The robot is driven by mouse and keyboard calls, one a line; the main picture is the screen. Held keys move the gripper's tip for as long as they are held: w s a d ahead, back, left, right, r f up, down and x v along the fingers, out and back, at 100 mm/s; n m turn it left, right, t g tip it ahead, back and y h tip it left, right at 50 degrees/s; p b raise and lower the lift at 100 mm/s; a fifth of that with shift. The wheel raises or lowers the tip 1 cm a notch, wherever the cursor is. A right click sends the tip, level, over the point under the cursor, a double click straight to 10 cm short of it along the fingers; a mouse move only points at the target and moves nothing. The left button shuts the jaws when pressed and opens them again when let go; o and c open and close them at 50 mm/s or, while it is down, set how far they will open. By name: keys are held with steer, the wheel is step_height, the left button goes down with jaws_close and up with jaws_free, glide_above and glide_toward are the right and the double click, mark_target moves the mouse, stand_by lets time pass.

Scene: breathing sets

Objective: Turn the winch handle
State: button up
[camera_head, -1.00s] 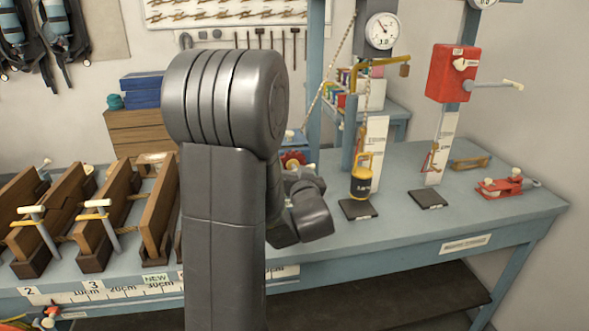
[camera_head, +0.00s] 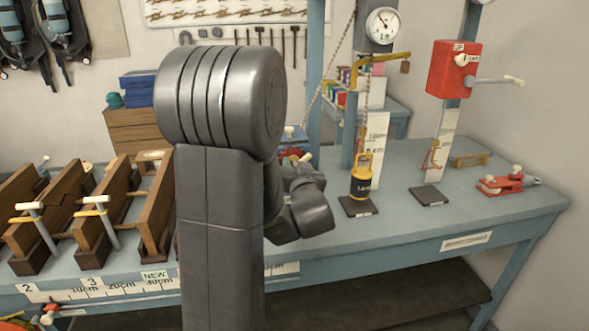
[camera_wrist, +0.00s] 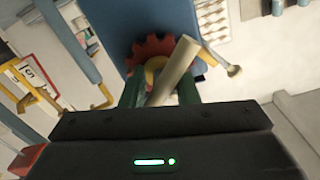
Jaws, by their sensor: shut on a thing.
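The winch shows in the wrist view as a red toothed wheel (camera_wrist: 152,48) on a blue body, with a yellow hub. A cream handle grip (camera_wrist: 175,68) runs from between my fingers toward the upper right in front of the wheel. My gripper (camera_wrist: 160,94) is shut on this handle, with one dark green finger on each side. In the head view my arm hides most of the winch; a bit of the cream handle (camera_head: 304,159) shows beside it. A yellow and black weight (camera_head: 361,180) hangs on a rope over a small dark plate.
A red box with a lever (camera_head: 453,70) stands on a post to the right. A red clamp-like device (camera_head: 503,184) lies near the bench's right end. Wooden frames (camera_head: 107,215) stand on the left. The blue-grey bench top (camera_head: 400,228) is clear at front right.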

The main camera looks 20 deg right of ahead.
steer(key=n+b, duration=0.1)
steer(key=b, duration=0.1)
steer(key=n+b, duration=0.2)
steer(key=shift+f, duration=0.35)
steer(key=shift+c, duration=0.2)
steer(key=n+b, duration=0.4)
steer(key=b, duration=0.1)
steer(key=shift+n+b, duration=0.3)
steer(key=shift+b, duration=0.1)
steer(key=n+b, duration=0.3)
steer(key=shift+r+n, duration=0.1)
steer(key=shift+n, duration=0.2)
steer(key=n+b, duration=0.4)
steer(key=shift+n, duration=0.3)
steer(key=n+b, duration=0.3)
steer(key=n, duration=0.1)
steer(key=n+b, duration=0.3)
steer(key=n, duration=0.2)
steer(key=n+b, duration=0.1)
steer(key=n, duration=0.1)
steer(key=shift+n+b, duration=0.3)
steer(key=shift+b, duration=0.1)
steer(key=o, duration=0.3)
steer(key=shift+r+n+b, duration=0.15)
steer(key=shift+n+b, duration=0.8)
steer(key=shift+n, duration=0.85)
steer(key=shift+o, duration=0.2)
